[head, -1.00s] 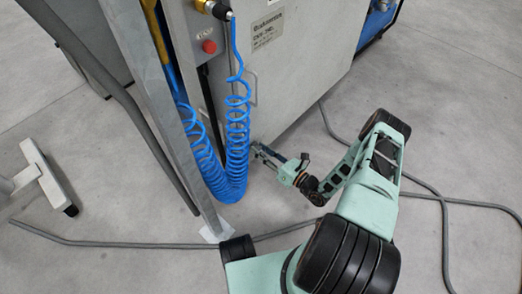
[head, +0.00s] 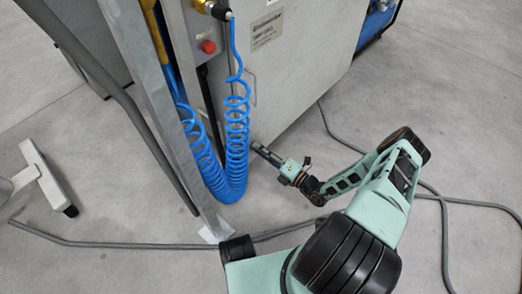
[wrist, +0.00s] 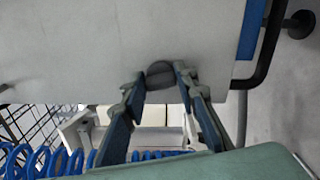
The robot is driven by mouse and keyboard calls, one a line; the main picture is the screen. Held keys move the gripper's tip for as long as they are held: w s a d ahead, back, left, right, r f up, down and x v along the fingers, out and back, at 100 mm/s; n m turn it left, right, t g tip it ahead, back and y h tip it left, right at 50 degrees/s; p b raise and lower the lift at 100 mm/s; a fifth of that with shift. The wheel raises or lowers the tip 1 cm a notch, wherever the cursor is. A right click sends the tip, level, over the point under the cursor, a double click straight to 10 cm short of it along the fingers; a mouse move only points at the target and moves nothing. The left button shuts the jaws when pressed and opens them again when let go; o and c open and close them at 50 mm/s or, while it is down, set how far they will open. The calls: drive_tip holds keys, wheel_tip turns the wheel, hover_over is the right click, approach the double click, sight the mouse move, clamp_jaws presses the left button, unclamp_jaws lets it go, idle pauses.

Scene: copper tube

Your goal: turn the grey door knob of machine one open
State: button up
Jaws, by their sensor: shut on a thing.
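The grey door knob (wrist: 160,74) is a dark grey round knob on the light grey door panel (wrist: 75,60) in the wrist view. My gripper (wrist: 158,80) has one finger on each side of the knob and is closed on it. In the head view, my gripper (head: 258,148) is at the lower part of the machine door (head: 305,75), near its left edge. There the knob is hidden by the fingers. I cannot tell how far the knob is turned.
A coiled blue hose (head: 236,140) hangs just left of my gripper, beside a metal post (head: 175,110). A red button (head: 208,46) is on the machine. Grey cables (head: 330,125) lie on the floor. Open floor (head: 450,120) lies to the right.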

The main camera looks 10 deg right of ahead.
drive_tip(key=shift+m, duration=1.6)
drive_tip(key=o, duration=1.2)
drive_tip(key=shift+c, duration=0.2)
drive_tip(key=shift+d, duration=0.1)
drive_tip(key=v, duration=0.7)
drive_tip(key=shift+s, duration=0.2)
